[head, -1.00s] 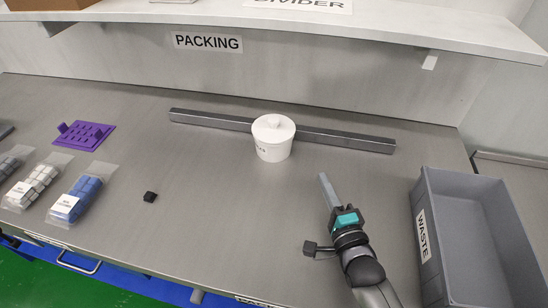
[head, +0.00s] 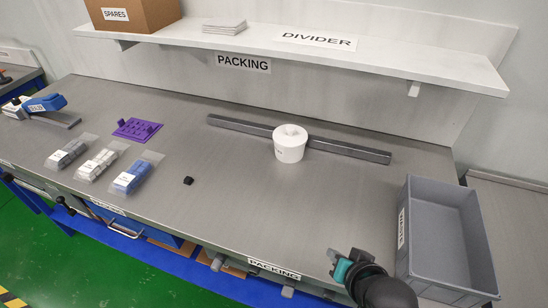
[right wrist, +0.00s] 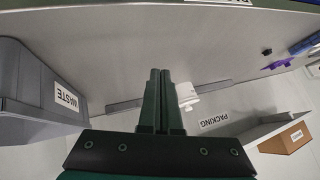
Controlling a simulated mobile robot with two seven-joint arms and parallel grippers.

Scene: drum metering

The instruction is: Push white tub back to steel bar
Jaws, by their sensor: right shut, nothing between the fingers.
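The white tub (head: 289,150) stands upright with its lid on, in front of the long steel bar (head: 350,150) on the grey bench. The bar passes behind the tub; I cannot tell whether they touch. In the right wrist view the tub (right wrist: 187,97) and the bar (right wrist: 125,105) show beyond my fingers. My right gripper (head: 334,258) is at the bench's front edge, well in front of the tub and to its right, clear of it. Its fingers (right wrist: 160,72) are together and empty. My left gripper is not in view.
The grey WASTE bin (head: 403,200) stands at the right. A small black block (head: 188,181), a purple rack (head: 137,128) and several bagged parts (head: 132,177) lie at the left. A shelf (head: 380,66) overhangs the back. Bench in front of the tub is clear.

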